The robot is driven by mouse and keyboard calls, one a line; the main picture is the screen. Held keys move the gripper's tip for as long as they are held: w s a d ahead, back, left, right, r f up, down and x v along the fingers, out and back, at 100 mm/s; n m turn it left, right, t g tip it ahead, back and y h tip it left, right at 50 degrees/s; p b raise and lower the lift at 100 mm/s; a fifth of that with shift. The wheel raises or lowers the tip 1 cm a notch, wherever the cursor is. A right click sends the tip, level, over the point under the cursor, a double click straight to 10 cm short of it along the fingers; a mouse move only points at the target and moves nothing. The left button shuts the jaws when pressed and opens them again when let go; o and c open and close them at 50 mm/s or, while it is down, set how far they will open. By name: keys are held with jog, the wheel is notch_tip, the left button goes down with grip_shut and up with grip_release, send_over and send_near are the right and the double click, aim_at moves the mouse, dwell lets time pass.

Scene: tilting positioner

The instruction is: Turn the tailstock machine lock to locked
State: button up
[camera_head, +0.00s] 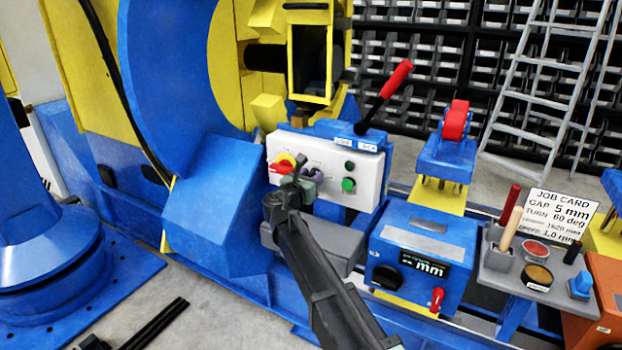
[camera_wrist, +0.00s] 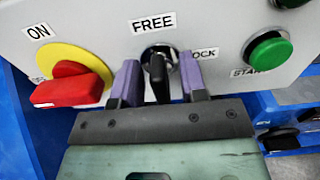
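The lock switch is a black knob (camera_wrist: 157,68) on a light grey panel (camera_wrist: 85,20), with a FREE label above it and a partly covered LOCK label to its right. The knob's grip stands about upright, in line with FREE. My gripper (camera_wrist: 159,62) has its two purple fingers on either side of the knob, with a visible gap on each side. It is open and holds nothing. In the head view my gripper (camera_head: 306,171) is at the front of the white control box (camera_head: 370,178) and hides most of the knob.
A red rotary switch on a yellow disc (camera_wrist: 72,85), labelled ON, is left of my fingers. A green start button (camera_wrist: 268,52) is to the right. A red-handled lever (camera_head: 396,80) rises above the box. A blue unit with a display (camera_head: 425,240) stands right of my arm.

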grip_shut()
jog(key=shift+m, duration=0.4)
jog(key=m, duration=0.3)
jog(key=shift+s+d+m, duration=0.1)
jog(key=shift+m, duration=0.2)
jog(key=m, duration=0.4)
jog(key=shift+f+m, duration=0.1)
jog(key=shift+m, duration=0.2)
jog(key=m, duration=0.4)
jog(key=shift+d+f+m, duration=0.1)
jog(key=shift+m, duration=0.2)
jog(key=m, duration=0.4)
jog(key=shift+m, duration=0.3)
